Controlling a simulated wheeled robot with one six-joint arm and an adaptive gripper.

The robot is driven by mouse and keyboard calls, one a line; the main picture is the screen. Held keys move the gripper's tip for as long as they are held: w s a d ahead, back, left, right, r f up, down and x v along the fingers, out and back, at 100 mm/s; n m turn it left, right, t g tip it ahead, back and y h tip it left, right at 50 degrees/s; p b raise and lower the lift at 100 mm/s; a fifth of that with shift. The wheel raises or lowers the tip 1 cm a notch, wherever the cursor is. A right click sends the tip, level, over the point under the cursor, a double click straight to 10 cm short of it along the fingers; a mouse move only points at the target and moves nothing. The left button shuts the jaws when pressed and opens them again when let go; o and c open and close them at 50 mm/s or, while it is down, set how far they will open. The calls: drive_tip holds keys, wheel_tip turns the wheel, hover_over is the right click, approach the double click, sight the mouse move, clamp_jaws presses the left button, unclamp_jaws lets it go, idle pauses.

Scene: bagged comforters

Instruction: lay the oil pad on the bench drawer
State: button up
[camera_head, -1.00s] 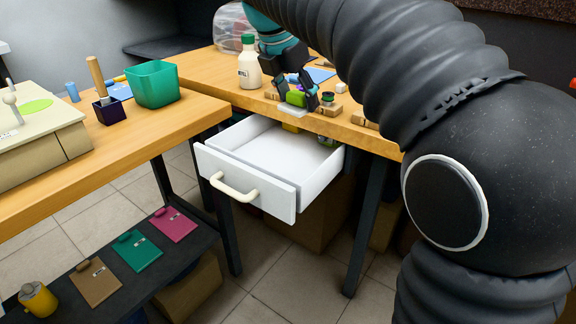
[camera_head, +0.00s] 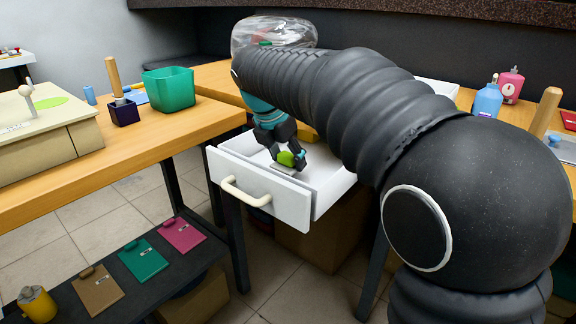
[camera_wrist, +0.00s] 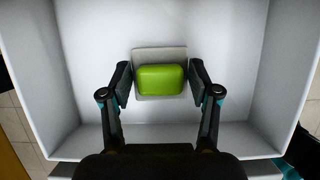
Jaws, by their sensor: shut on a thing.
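The oil pad, which I take to be the rounded green block (camera_wrist: 160,80), is between the two fingers of my gripper (camera_wrist: 160,84) in the wrist view. A flat light-grey square (camera_wrist: 174,53) shows just beneath it; I cannot tell whether it is part of the pad. In the head view the green block (camera_head: 286,158) is low inside the open white bench drawer (camera_head: 262,191), and my gripper (camera_head: 289,157) is shut on it. I cannot tell whether the grey square touches the drawer floor (camera_wrist: 100,40).
The drawer's walls stand around my gripper, with bare floor on both sides. The left bench holds a green bin (camera_head: 168,90) and a dark pen block (camera_head: 124,112). A blue bottle (camera_head: 487,100) and a pink bottle (camera_head: 510,85) stand at the right. A clear bag (camera_head: 272,32) is behind my arm.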

drive_tip(key=shift+f, duration=0.85)
drive_tip(key=shift+f, duration=0.15)
drive_tip(key=o, duration=1.1)
drive_tip(key=shift+c, duration=0.2)
